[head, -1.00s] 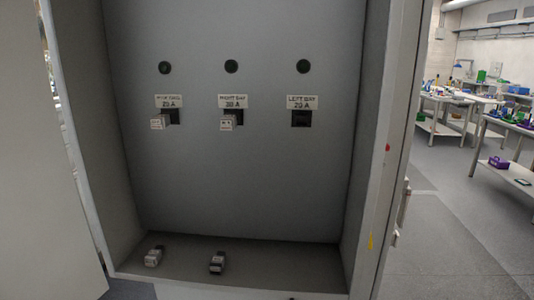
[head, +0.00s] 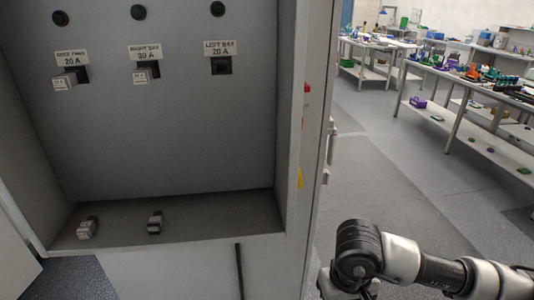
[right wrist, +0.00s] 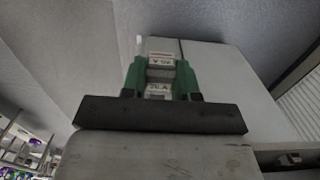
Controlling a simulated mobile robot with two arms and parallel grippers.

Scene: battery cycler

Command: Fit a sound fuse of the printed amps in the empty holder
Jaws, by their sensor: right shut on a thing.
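The empty black holder (head: 221,66) is on the cabinet's back wall under a label (head: 220,49) that reads LEFT BAY 20 A. The other two holders carry fuses: the left one (head: 64,82) under a 20 A label and the middle one (head: 141,77) under a 30 A label. My right gripper (right wrist: 160,66), with green fingers, is shut on a pale fuse (right wrist: 160,75). The print on it looks like 20 A, partly upside down. Its condition cannot be told. In the head view my right arm shows at lower right, outside the cabinet; its fingertips are hidden. My left gripper is not in view.
Two loose fuses lie on the cabinet floor, one at left (head: 87,229) and one nearer the middle (head: 155,223). The cabinet's right side frame (head: 300,150) stands between my right arm and the holders. Benches (head: 470,90) are far back at right; the floor between is clear.

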